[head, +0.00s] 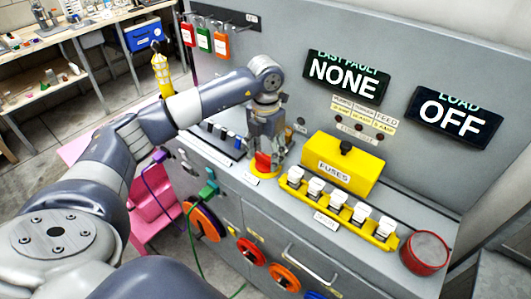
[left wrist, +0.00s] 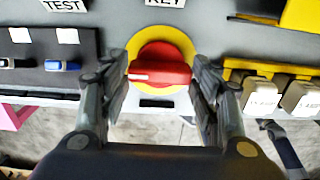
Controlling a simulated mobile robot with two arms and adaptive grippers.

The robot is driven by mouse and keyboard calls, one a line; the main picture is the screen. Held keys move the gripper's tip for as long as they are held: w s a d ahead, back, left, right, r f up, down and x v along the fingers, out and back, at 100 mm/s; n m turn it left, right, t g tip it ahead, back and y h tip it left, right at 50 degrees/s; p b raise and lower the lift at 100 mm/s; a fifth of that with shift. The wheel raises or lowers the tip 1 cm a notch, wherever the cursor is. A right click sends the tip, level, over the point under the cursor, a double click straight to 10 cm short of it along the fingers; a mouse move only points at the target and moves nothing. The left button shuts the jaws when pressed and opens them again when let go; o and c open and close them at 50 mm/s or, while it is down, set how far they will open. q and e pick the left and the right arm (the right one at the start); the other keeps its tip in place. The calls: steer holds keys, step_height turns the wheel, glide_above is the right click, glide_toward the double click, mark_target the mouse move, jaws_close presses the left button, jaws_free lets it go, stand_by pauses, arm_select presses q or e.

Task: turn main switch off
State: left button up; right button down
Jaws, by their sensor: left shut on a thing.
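The main switch is a red rotary knob (head: 262,161) on a round yellow plate on the grey panel's sloping ledge. It also shows in the left wrist view (left wrist: 160,65), with its grip bar lying nearly level across the picture. My left gripper (head: 266,148) comes down over the knob from above. In the left wrist view its two fingers (left wrist: 160,76) stand on either side of the knob, shut on it. Labels reading TEST and KEY are beside and above the knob in that view. My right gripper is not in view.
A yellow FUSES box (head: 343,163) and a yellow row of white fuses (head: 337,207) sit just right of the switch. A red round tin (head: 425,253) is farther right. Displays read LAST FAULT NONE (head: 346,78) and LOAD OFF (head: 455,117). Tags (head: 204,39) hang at upper left.

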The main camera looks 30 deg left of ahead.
mark_target(265, 157)
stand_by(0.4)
arm_select(q)
steer(key=o, duration=1)
steer(key=shift+o, duration=0.2)
step_height(265, 157, up, 12)
